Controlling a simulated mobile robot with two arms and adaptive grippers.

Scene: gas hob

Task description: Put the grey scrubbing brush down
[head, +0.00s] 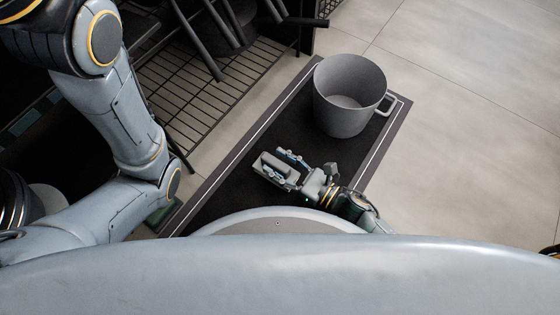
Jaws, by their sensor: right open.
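My right gripper (284,167) is low over the dark mat, left of and nearer to me than the grey pot. Its fingers are apart. A small grey blocky thing (275,166), which looks like the scrubbing brush, shows at the fingertips. It is too small to tell whether it touches the fingers or rests on the mat.
A large grey pot (346,98) with a side handle stands on the far end of the dark mat (225,195) with a white border line. A black wire rack (190,80) with dark bars stands at upper left. The pale tiled floor (470,150) on the right is clear.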

